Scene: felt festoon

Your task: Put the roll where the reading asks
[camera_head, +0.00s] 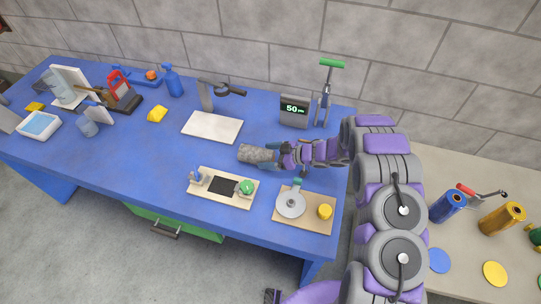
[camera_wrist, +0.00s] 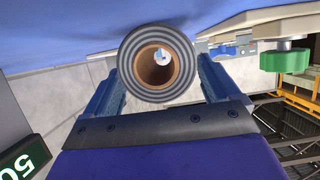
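A grey felt roll (camera_head: 257,153) lies level above the blue table, sticking out left from my gripper (camera_head: 277,154). In the wrist view the roll (camera_wrist: 185,64) shows end-on, with grey spiral layers around a brown hollow core. My two blue fingers stand on either side of it and seem to press on it. Whether the roll touches the table is not clear. A grey display box (camera_head: 295,111) at the back right reads 50 in green, with small unreadable marks after it. Part of the display (camera_wrist: 22,160) also shows in the wrist view.
In front are a board with a black pad (camera_head: 222,186) and a board with a metal disc (camera_head: 291,204) and yellow knob. A white slab (camera_head: 212,127) lies behind. A beige table (camera_head: 468,240) at right holds blue and gold cylinders and coloured discs. Clutter fills the left.

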